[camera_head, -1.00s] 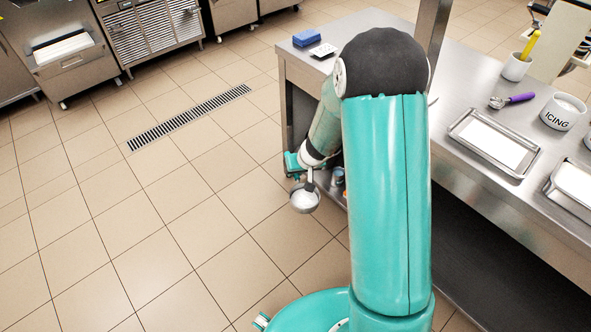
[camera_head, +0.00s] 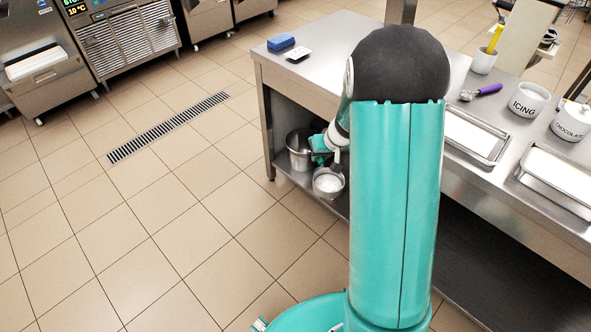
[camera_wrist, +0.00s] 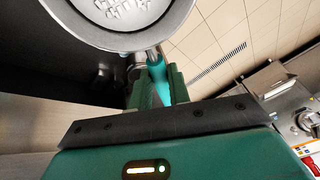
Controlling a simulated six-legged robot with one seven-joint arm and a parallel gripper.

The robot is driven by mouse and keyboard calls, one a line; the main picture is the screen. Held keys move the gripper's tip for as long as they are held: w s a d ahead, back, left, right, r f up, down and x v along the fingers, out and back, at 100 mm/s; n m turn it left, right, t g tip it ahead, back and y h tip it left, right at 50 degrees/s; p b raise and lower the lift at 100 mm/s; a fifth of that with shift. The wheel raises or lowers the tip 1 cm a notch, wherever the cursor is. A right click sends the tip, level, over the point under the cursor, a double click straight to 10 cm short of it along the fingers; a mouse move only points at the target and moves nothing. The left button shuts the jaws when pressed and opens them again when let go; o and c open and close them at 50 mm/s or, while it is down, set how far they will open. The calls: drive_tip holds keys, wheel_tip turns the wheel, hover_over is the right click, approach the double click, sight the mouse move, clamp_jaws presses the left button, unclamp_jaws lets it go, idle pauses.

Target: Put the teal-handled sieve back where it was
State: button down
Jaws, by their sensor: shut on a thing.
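The sieve is a round metal bowl (camera_head: 328,184) with a teal handle (camera_wrist: 160,84). My gripper (camera_head: 326,150) is shut on that handle, which shows between the fingers in the wrist view. The bowl sits at the top of the wrist view (camera_wrist: 122,22), with pale marks inside it. In the head view the bowl overlaps the front edge of the steel table's lower shelf (camera_head: 287,170). I cannot tell whether it touches the shelf. My arm hides part of the shelf.
A metal pot (camera_head: 298,146) stands on the lower shelf just left of my gripper. On the tabletop are a blue sponge (camera_head: 281,42), a purple-handled scoop (camera_head: 482,92), an icing pot (camera_head: 528,100), a chocolate pot (camera_head: 572,122) and trays (camera_head: 474,138). The tiled floor left is open.

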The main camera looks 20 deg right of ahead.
drive_tip(key=s+d+r+m, duration=0.1)
drive_tip(key=d+r, duration=0.6)
drive_tip(key=d, duration=0.7)
drive_tip(key=s+d+r+m+h, duration=0.1)
drive_tip(key=d+r+m, duration=0.1)
drive_tip(key=d+r, duration=0.6)
drive_tip(key=s+d+r+m+h, duration=0.1)
drive_tip(key=d+r, duration=0.6)
drive_tip(key=d, duration=1.5)
drive_tip(key=shift+s+r+m, duration=0.25)
drive_tip(key=shift+r+m, duration=0.15)
drive_tip(key=shift+m, duration=0.3)
drive_tip(key=shift+d, duration=0.1)
